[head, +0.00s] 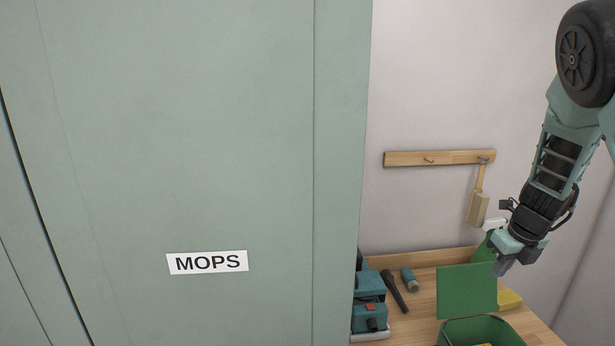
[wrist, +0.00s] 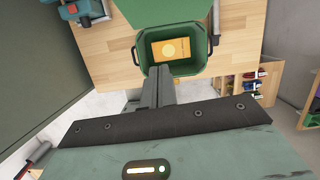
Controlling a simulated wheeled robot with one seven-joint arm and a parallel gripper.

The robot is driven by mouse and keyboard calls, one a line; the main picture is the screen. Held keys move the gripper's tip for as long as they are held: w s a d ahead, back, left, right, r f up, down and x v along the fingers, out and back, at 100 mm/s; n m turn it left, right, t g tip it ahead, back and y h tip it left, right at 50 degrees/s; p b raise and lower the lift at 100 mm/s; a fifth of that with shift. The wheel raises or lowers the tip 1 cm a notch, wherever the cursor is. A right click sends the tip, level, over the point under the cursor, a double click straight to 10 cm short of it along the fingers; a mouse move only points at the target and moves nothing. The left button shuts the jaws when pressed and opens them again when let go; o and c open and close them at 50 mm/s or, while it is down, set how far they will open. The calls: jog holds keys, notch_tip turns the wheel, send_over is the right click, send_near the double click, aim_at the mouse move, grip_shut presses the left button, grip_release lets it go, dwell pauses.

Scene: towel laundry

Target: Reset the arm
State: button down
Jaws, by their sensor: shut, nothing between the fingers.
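My arm reaches down along the right side of the head view. My gripper (head: 502,268) is at its lower end, above the wooden worktop (head: 425,283) and just behind the raised green panel (head: 467,291) of a green bin (head: 482,332). In the wrist view, my gripper (wrist: 158,75) is shut and empty. Its fingers point toward the near rim of the green bin (wrist: 141,50). An orange-yellow packet (wrist: 171,49) lies inside the bin. I cannot tell whether the fingers touch the bin.
A tall green cabinet (head: 200,130) labelled MOPS fills the left. A teal tool (head: 369,300), a dark torch-like object (head: 395,291) and a small cylinder (head: 410,280) lie on the worktop. A brush (head: 478,208) hangs from a wall rail (head: 438,159). A wooden shelf (wrist: 262,77) holds several items.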

jog(key=s+a+f+n+g+y+b, duration=0.15)
jog(key=s+a+n+b, duration=0.25)
jog(key=a+n, duration=0.4)
jog(key=s+a+f+n+b, duration=0.35)
jog(key=a+n, duration=0.35)
jog(key=a, duration=0.4)
jog(key=s+a+f+n+g+y+b, duration=0.1)
jog(key=s+a+f+n+b, duration=0.1)
jog(key=s+a+n+b, duration=0.45)
jog(key=s+a+f+n+h+b, duration=0.1)
jog(key=s+a+f+n+b, duration=0.2)
jog(key=s+n, duration=0.5)
jog(key=s+a+f+n+h+b, duration=0.1)
jog(key=s+a+f+n+b, duration=0.2)
jog(key=n, duration=1)
jog(key=s+a, duration=0.3)
jog(key=s, duration=0.1)
jog(key=shift+s+b, duration=0.35)
